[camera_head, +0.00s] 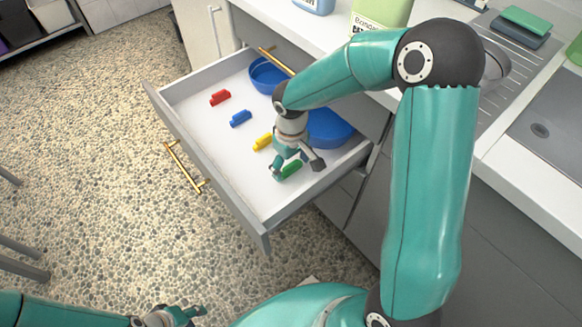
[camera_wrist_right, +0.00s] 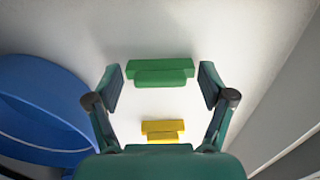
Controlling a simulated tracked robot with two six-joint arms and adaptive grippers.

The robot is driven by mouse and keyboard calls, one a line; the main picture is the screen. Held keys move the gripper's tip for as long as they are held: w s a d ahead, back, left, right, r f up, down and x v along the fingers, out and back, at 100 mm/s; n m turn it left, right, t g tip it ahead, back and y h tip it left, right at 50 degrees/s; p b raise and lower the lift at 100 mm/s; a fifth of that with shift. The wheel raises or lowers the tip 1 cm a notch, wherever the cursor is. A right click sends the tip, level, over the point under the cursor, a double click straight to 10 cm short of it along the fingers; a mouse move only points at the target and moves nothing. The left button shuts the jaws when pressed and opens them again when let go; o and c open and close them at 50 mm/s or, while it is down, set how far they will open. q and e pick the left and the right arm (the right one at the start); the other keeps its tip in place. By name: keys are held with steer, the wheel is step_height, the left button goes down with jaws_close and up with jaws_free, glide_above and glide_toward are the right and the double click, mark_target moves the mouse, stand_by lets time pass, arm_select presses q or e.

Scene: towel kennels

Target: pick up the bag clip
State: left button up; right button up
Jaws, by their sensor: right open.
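Several bag clips lie in a row on the white floor of an open drawer: a red clip (camera_head: 220,98), a blue clip (camera_head: 241,119), a yellow clip (camera_head: 262,142) and a green clip (camera_head: 291,169). My right gripper (camera_head: 298,172) is down in the drawer at the green clip. In the right wrist view, my open right gripper (camera_wrist_right: 160,82) has one finger at each end of the green clip (camera_wrist_right: 160,72), with small gaps. The yellow clip (camera_wrist_right: 162,131) shows closer to the palm. My left gripper (camera_head: 180,316) is at the bottom edge, partly cut off.
Blue bowls stand along the drawer's right side, one at the back (camera_head: 264,80) and one (camera_head: 330,128) close beside my right gripper. The grey drawer front (camera_head: 205,165) and side walls bound the space. The counter (camera_head: 335,30) overhangs the drawer's back.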

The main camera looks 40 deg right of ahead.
mark_target(290, 164)
steer(key=c, duration=0.5)
steer(key=shift+r, duration=0.15)
step_height(290, 164, up, 19)
steer(key=p, duration=0.4)
steer(key=w+a+f, duration=0.8)
steer(key=shift+a+m, duration=0.3)
steer(key=shift+m, duration=0.1)
steer(key=shift+s, duration=0.15)
